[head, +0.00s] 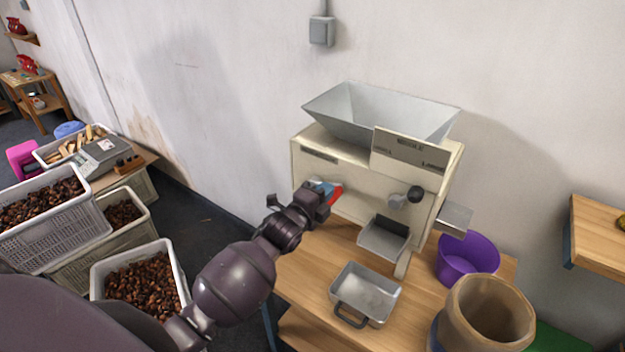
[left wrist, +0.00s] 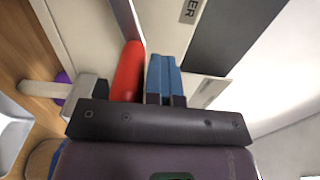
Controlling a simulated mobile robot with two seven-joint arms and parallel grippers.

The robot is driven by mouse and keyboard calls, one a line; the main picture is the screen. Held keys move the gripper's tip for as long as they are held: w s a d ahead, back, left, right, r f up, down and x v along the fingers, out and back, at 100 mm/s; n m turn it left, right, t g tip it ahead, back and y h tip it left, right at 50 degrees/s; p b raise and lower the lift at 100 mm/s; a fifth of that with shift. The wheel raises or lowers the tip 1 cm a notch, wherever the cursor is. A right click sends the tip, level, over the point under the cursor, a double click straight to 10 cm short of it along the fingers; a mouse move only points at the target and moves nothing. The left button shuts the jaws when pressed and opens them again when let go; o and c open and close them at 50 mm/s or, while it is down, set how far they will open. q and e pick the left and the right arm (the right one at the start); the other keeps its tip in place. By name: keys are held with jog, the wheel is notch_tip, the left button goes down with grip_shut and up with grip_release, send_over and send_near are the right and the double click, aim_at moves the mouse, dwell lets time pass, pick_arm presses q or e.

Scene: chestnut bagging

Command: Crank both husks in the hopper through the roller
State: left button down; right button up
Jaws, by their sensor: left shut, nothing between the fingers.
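The cream roller machine (head: 360,180) stands on a wooden table with a grey metal hopper (head: 345,112) on top. I see no husks in the visible part of the hopper; its bottom is hidden by the front wall. A red handle (head: 335,194) shows at the machine's front left. My left gripper (head: 321,187) is at this handle, its blue fingers shut and empty. In the left wrist view the blue fingers (left wrist: 164,76) are together, just beside the red handle (left wrist: 128,72), not around it; I cannot tell if they touch. My right gripper is not in view.
A chute (head: 383,240) juts from the machine above a metal pan (head: 366,290) on the wooden table (head: 315,270). A purple tub (head: 467,262) and a brown round container (head: 490,310) stand at right. Crates of chestnuts (head: 140,285) are at left.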

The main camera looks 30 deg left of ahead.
pick_arm(q)
notch_tip(320, 180, down, 8)
jog(key=d+f, duration=0.1)
jog(key=s+r, duration=0.1)
jog(key=s, duration=1.1)
jog(key=shift+r, duration=0.3)
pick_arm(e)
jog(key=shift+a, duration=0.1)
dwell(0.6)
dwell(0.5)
pick_arm(q)
jog(key=s+f+n+g+y+b, duration=0.1)
jog(key=s+f+n+g+b, duration=0.2)
jog(key=s+f+n, duration=1)
jog(key=s+n+g, duration=0.3)
jog(key=s+n, duration=0.1)
jog(key=n, duration=0.1)
jog(key=shift+d+f+y, duration=0.15)
jog(key=shift+f+y, duration=0.05)
jog(key=shift+y, duration=0.2)
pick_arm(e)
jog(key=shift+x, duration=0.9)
